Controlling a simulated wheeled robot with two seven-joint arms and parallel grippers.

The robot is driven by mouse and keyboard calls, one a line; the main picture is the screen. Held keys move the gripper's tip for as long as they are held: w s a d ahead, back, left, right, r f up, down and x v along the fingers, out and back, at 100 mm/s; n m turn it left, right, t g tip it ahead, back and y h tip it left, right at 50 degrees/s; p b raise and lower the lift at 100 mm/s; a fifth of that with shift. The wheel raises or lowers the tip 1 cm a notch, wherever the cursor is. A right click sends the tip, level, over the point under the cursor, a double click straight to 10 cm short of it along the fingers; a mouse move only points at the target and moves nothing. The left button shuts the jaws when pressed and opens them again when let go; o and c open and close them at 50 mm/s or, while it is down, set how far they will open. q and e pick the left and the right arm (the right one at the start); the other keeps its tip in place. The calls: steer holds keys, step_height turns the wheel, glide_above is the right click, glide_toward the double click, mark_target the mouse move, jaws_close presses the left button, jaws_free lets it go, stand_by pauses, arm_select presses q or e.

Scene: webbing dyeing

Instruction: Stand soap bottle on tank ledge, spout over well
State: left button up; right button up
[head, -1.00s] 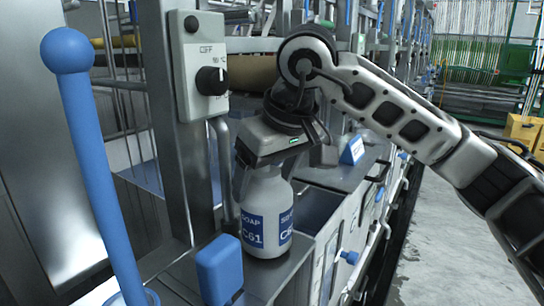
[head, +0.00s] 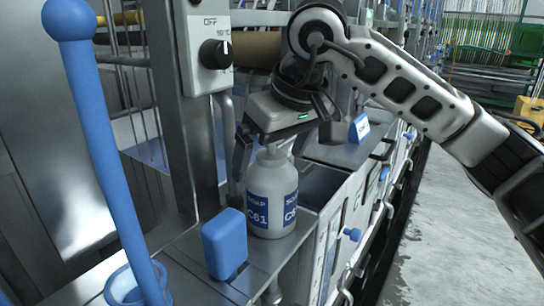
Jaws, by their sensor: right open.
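The soap bottle (head: 271,193) is a grey-white bottle with blue labels reading SOAP and C61. It stands upright on the metal tank ledge (head: 262,262), beside the open well (head: 318,184) to its right. My right gripper (head: 270,150) is above the bottle, with its fingers apart on either side of the bottle's top. The fingers do not appear to press on it. The bottle's pump top and spout are mostly hidden under the gripper, so I cannot tell where the spout points. My left gripper is not in view.
A blue block-shaped part (head: 225,244) stands on the ledge just left of the bottle. A tall blue lever (head: 105,150) rises at the left. A control box with a black knob (head: 208,52) is behind.

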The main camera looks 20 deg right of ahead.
steer(key=v, duration=1.1)
steer(key=shift+s, duration=0.15)
